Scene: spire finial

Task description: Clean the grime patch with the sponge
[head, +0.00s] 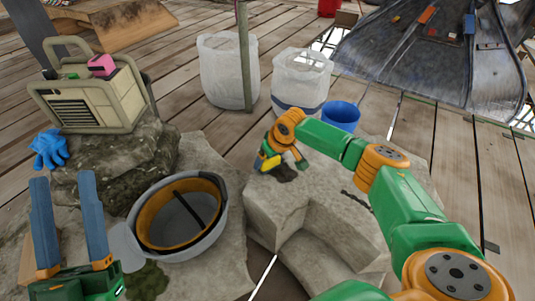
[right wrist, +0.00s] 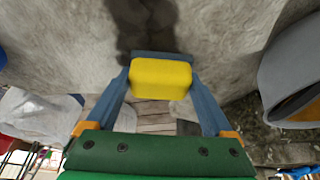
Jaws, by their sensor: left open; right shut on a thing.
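The yellow sponge (head: 269,162) is held by my right gripper (head: 277,158) over the pale carved stone block (head: 318,185). The sponge also shows in the right wrist view (right wrist: 161,79), squeezed between the two blue fingers. The dark grime patch (head: 286,173) lies on the top of the stone, just beside and partly behind the sponge and gripper. I cannot tell whether the sponge touches the stone. A dark area (right wrist: 145,25) shows on the stone beyond the sponge in the right wrist view; part may be shadow. My left gripper (head: 63,180) is open and empty at the lower left.
A grey bucket (head: 221,235) with an orange inside stands left of the block. A blue cup (head: 341,114) and two white sacks (head: 228,72) stand behind. A beige machine (head: 92,97), pink item (head: 101,65) and blue glove (head: 48,150) are at left. Plank floor is open between.

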